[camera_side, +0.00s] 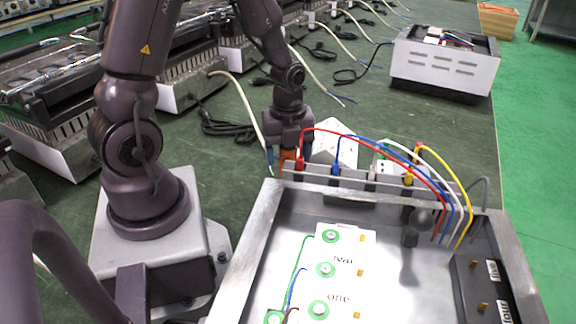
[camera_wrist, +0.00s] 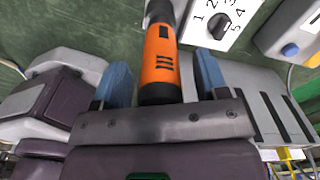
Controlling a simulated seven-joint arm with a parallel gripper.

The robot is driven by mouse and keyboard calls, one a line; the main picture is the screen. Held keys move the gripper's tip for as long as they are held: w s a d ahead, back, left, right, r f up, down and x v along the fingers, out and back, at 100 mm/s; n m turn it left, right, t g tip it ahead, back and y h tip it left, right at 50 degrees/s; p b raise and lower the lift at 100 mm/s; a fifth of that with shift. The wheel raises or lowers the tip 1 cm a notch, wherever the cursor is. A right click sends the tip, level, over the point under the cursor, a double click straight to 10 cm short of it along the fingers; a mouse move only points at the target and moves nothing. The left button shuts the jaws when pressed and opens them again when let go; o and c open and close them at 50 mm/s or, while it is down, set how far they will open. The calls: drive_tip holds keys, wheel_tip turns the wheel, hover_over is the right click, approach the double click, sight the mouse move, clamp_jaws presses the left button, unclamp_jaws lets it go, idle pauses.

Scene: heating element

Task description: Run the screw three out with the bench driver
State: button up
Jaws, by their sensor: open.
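The bench driver, with an orange and black body (camera_wrist: 160,62), stands between the two blue fingers of my gripper (camera_wrist: 160,85) in the wrist view. The fingers are open, with gaps on both sides of it. In the side view my gripper (camera_side: 289,150) is at the rack behind the metal tray, and a bit of the driver's orange (camera_side: 288,157) shows there. The driver's tip is hidden. Inside the tray, a white plate carries several green-ringed screws. The farthest screw (camera_side: 330,236) has no readable label; nearer ones (camera_side: 325,269) sit by "two" and "one".
A white box with a numbered dial (camera_wrist: 218,22) is close beyond the driver. Red, blue, white and yellow wires (camera_side: 440,165) arch from the rack into the metal tray (camera_side: 252,240). A dark block marked "five" and "four" (camera_side: 478,280) is inside at right.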

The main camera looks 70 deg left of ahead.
drive_tip(key=shift+c, duration=0.2)
clamp_jaws()
wheel_tip(320, 180, up, 27)
drive_tip(key=s+d+m, duration=0.1)
drive_tip(key=d+m, duration=0.8)
drive_tip(key=d, duration=1.5)
drive_tip(key=f, duration=0.5)
drive_tip(key=shift+s+a, duration=0.1)
drive_tip(key=shift+a, duration=0.1)
drive_tip(key=shift+r, duration=0.1)
